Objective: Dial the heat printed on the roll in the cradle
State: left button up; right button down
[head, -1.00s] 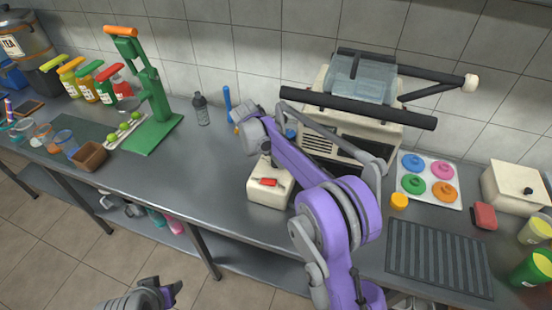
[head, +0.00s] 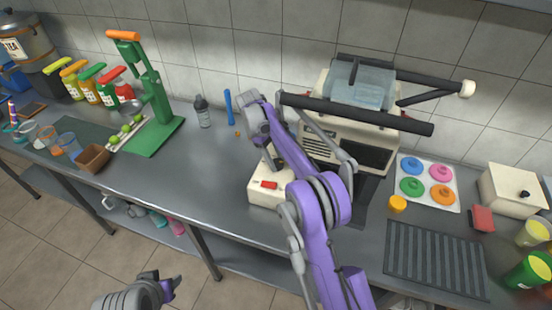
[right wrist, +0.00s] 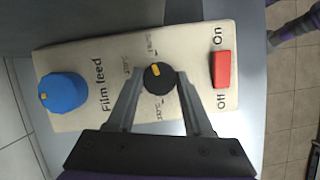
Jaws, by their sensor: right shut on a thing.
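The cream control box (head: 262,192) stands on the counter in front of the sealing machine (head: 345,135). In the right wrist view it carries a black dial (right wrist: 159,77) with a yellow pointer mark, with small temperature marks around it too small to read surely. My right gripper (right wrist: 160,88) is shut on the black dial, one finger on each side. The film roll (head: 360,88) lies translucent pale blue on top of the machine; no print on it is readable. My left gripper (head: 163,287) is open and empty, low over the floor in front of the counter.
On the box, a blue film-feed knob (right wrist: 63,92) and a red On/Off switch (right wrist: 221,70) flank the dial.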

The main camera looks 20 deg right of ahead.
jog(key=shift+w+r+m+g+y, duration=0.1)
jog(key=shift+m+g+y, duration=0.25)
jog(key=shift+m, duration=0.95)
jog(key=shift+p, duration=0.3)
jog(key=shift+c, duration=1.5)
grip_release()
